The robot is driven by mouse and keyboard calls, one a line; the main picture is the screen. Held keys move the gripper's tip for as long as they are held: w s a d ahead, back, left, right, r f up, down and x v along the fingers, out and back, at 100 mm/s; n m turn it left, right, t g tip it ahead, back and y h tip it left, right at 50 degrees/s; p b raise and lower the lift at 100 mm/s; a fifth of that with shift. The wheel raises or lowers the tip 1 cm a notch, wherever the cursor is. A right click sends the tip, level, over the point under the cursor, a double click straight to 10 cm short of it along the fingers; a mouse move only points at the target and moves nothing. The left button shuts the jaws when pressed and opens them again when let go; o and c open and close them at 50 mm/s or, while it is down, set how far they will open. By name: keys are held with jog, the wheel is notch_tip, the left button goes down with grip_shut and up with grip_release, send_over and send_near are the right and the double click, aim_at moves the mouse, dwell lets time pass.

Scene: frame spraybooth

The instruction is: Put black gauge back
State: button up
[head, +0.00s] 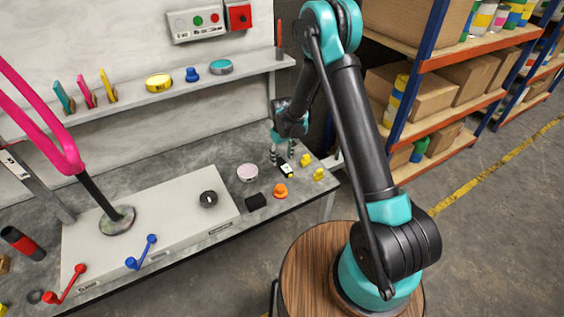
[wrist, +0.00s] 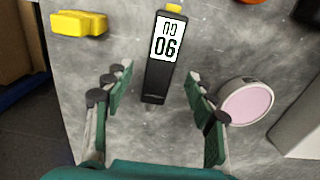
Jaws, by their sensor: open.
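The black gauge (head: 286,170) lies on the grey worktop near its right end. In the wrist view the gauge (wrist: 154,83) is a long dark body with a white display and a small yellow tip at its far end. My gripper (head: 283,151) is over the worktop at the gauge. In the wrist view my gripper (wrist: 157,78) is open, with one green finger on each side of the gauge's near half. Gaps show between gauge and fingers. I cannot tell the exact height of the fingertips.
A pink-topped round tin (wrist: 247,101) sits close to the right finger. Yellow pieces (wrist: 78,23) lie left of the gauge. An orange knob (head: 280,190) and a black block (head: 256,201) are nearby. A wall shelf (head: 176,97) holds coloured items above the worktop.

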notch_tip(320, 180, up, 9)
dwell(0.3)
jog(key=s+d+r+m+t, duration=0.1)
jog(key=s+d+r+m, duration=0.1)
jog(key=s+d+r, duration=0.4)
jog(key=s+d+r+m+t, duration=0.1)
jog(key=s+d+r, duration=0.35)
jog(key=d, duration=0.45)
jog(key=s+d+m+t, duration=0.1)
jog(key=s+d+m, duration=0.1)
jog(key=s+d, duration=0.3)
jog(key=s+d+m+t, duration=0.1)
jog(key=s+d, duration=0.5)
jog(key=s, duration=0.5)
jog(key=shift+s+r+m, duration=0.3)
jog(key=shift+r+m, duration=0.1)
